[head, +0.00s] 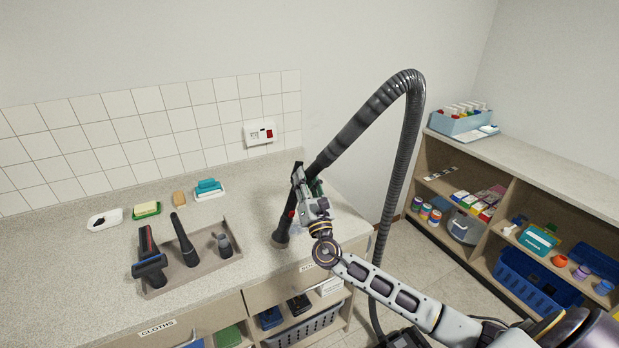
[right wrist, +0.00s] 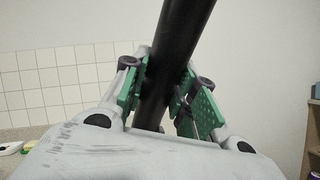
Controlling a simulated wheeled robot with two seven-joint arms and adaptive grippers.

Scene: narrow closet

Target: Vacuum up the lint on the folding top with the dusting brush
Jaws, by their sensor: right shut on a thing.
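My right gripper (head: 307,194) is shut on the black vacuum wand (head: 289,212), with its green pads on either side of the tube (right wrist: 172,62) in the right wrist view. The wand slants down to the folding top (head: 235,285) near its right end. A dark, wider head (head: 280,239) is at its lower end, at or just above the surface; I cannot tell whether bristles touch. A small bluish-grey patch (head: 297,228), perhaps lint, shows just right of the head, partly hidden by the wand and gripper. My left gripper is out of view.
A tray (head: 206,270) holds a wide nozzle (head: 149,268), a crevice tool (head: 184,243) and a small tool (head: 224,244). Soap and sponges (head: 209,187) line the back. The grey hose (head: 405,150) arches right of the counter. Shelves (head: 540,172) stand at right.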

